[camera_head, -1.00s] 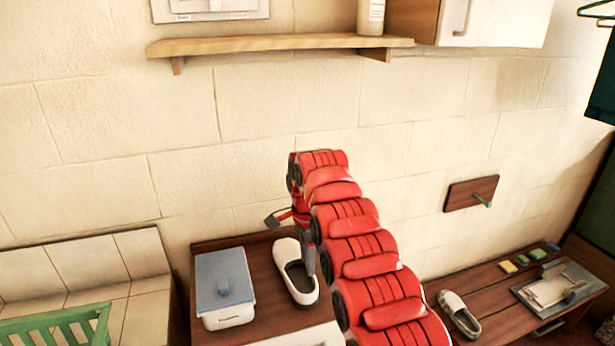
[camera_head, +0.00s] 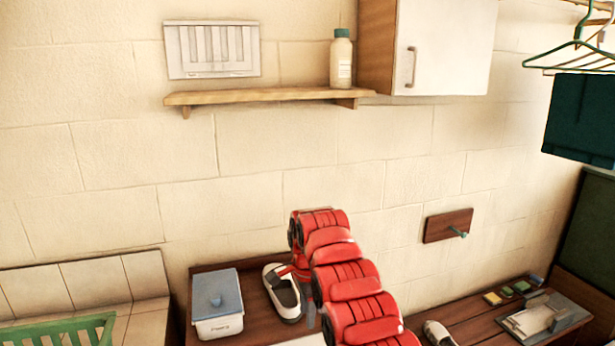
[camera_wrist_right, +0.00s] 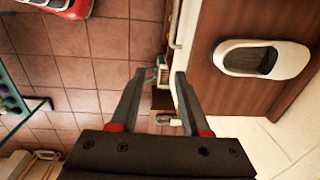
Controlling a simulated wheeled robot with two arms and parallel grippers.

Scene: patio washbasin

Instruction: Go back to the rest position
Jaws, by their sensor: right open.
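My right arm reaches up from the lower right in the head view, red and segmented. Its gripper is mostly hidden behind the arm there, near a white shoe (camera_head: 291,309). In the right wrist view the right gripper (camera_wrist_right: 160,75) is open, with nothing between its dark fingers. The white shoe (camera_wrist_right: 293,60) lies on brown wood, to the right of the fingers and apart from them. My left gripper is not seen in the head view.
A white box with a blue lid (camera_head: 216,294) stands left of the shoe. A wooden shelf (camera_head: 260,96) holds a bottle (camera_head: 341,62). A wall peg board (camera_head: 447,226) is at right, above a low bench (camera_head: 455,318) with another shoe (camera_head: 437,334). The wall between is clear.

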